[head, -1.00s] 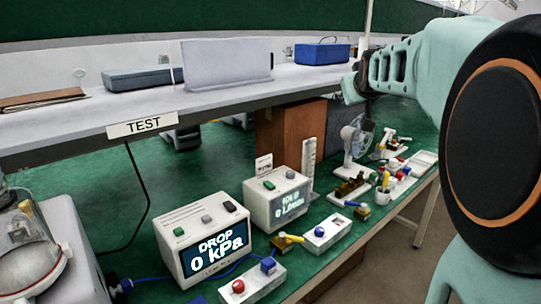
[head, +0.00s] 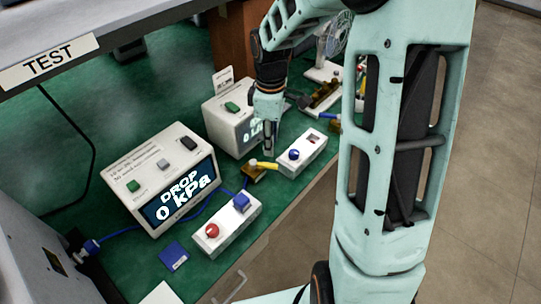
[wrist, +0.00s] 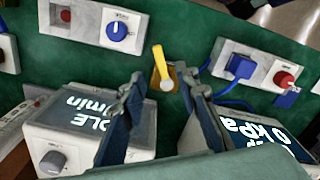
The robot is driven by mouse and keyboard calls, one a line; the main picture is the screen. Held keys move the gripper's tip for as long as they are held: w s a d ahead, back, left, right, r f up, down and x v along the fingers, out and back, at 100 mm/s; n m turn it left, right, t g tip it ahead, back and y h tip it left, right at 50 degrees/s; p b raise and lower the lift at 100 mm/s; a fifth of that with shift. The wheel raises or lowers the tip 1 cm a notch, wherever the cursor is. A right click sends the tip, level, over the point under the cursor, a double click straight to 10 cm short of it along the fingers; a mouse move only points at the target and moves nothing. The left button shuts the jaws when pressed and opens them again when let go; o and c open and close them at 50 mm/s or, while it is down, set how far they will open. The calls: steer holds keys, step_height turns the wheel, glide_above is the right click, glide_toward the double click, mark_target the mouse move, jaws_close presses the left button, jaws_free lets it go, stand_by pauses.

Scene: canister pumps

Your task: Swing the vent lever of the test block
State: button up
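The test block is a small brass block (head: 254,173) on the green bench, with a yellow vent lever (head: 264,165) pointing right in the head view. In the wrist view the lever (wrist: 160,65) stands out from a pale round hub, with part of the brass block (wrist: 180,72) beside it. My gripper (head: 268,151) is over the bench just above the lever. In the wrist view my gripper (wrist: 165,84) is open, its two dark fingers to either side of the lever. Nothing is between them in grip. The gap to the lever is hard to judge.
The DROP display (head: 160,180) stands left of the block, and the IDLE display (head: 228,118) close behind it. A white box with a blue knob (head: 300,153) is right of it. A box with a red knob (head: 226,221) is in front. A blue hose (head: 205,205) crosses the bench.

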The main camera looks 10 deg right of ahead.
mark_target(271, 165)
step_height(271, 165, down, 9)
steer(key=shift+r, duration=0.15)
jaws_close()
stand_by(0.5)
